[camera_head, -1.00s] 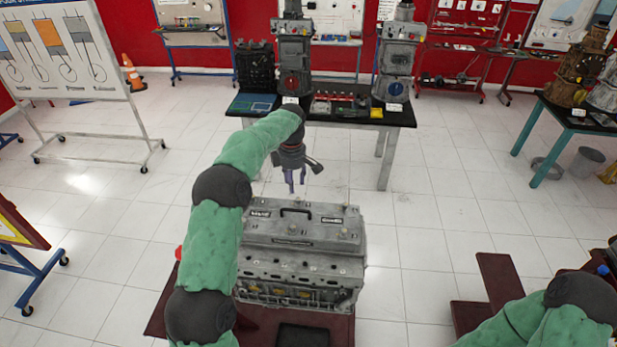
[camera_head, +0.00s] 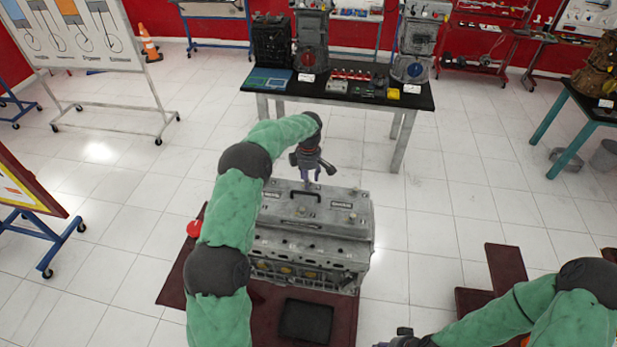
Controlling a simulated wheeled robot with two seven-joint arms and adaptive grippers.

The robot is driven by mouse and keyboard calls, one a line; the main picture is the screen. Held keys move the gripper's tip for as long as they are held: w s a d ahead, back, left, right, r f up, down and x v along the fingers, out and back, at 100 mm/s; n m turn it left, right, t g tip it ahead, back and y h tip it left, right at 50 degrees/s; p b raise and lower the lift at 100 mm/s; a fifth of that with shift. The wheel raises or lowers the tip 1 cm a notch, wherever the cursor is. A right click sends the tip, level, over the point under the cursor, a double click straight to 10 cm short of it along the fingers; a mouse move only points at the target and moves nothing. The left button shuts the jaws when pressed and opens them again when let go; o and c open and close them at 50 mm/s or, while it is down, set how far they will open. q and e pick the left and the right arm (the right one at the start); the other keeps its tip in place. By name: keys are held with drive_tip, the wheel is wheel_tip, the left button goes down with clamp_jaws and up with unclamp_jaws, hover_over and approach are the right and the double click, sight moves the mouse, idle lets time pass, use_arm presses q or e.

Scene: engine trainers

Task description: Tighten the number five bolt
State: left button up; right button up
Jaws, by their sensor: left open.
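The grey engine block (camera_head: 320,235) stands on a dark red stand (camera_head: 345,315), with a handle and labels on its top cover. Several small bolts show on the cover and along its front edge. Their numbers are too small to read, so I cannot tell which is number five. My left gripper (camera_head: 311,177) points down over the back edge of the cover, fingers apart and empty. I cannot tell whether it touches the cover. My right gripper (camera_head: 392,343) is only partly in view at the bottom edge, and its fingers cannot be made out.
A black tray (camera_head: 306,320) lies on the stand in front of the engine. A red round part (camera_head: 194,229) is at the stand's left. A black table (camera_head: 428,100) with equipment stands behind. White tiled floor is clear between them.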

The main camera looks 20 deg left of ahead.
use_arm(q)
drive_tip(key=shift+w+f, duration=0.1)
drive_tip(key=shift+f, duration=0.4)
drive_tip(key=shift+c, duration=0.5)
clamp_jaws()
